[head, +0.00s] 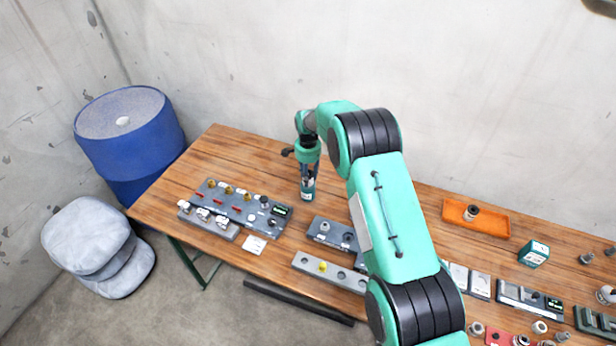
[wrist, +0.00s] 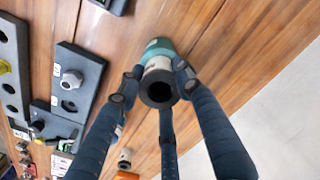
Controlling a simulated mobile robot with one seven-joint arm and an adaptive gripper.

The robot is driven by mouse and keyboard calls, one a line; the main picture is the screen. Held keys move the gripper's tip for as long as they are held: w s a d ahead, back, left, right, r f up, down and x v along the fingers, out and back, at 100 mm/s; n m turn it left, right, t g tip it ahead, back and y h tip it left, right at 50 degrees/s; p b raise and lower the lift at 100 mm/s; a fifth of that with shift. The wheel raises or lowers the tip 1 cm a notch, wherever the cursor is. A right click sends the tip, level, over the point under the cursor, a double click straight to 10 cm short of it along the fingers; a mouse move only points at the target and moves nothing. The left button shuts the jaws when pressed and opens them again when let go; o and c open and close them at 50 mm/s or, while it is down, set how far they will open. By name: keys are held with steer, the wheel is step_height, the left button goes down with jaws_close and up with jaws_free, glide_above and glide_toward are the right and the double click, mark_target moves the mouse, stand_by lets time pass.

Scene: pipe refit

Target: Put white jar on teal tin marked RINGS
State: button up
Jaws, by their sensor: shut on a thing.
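The white jar (wrist: 158,72), a pale cylinder with a dark round top, sits between the fingers of my gripper (wrist: 156,80) in the wrist view. My gripper is shut on it. A teal tin (wrist: 158,46) shows just beyond the jar; I cannot tell whether the two touch. In the head view my gripper (head: 308,178) points down at the back left of the table, right above the teal tin (head: 307,194). The jar is mostly hidden by the fingers there. The tin's lettering is too small to read.
A second teal box with a white label (head: 533,255) stands at the right, near an orange tray (head: 476,218). Grey fitting plates (head: 237,206) lie left and in front of my gripper. The wooden table (head: 190,160) is clear at its back left.

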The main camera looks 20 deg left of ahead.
steer(key=o, duration=1.2)
steer(key=shift+f, duration=0.1)
step_height(320, 180, up, 12)
steer(key=shift+r, duration=0.15)
steer(key=shift+r, duration=0.1)
stand_by(0.5)
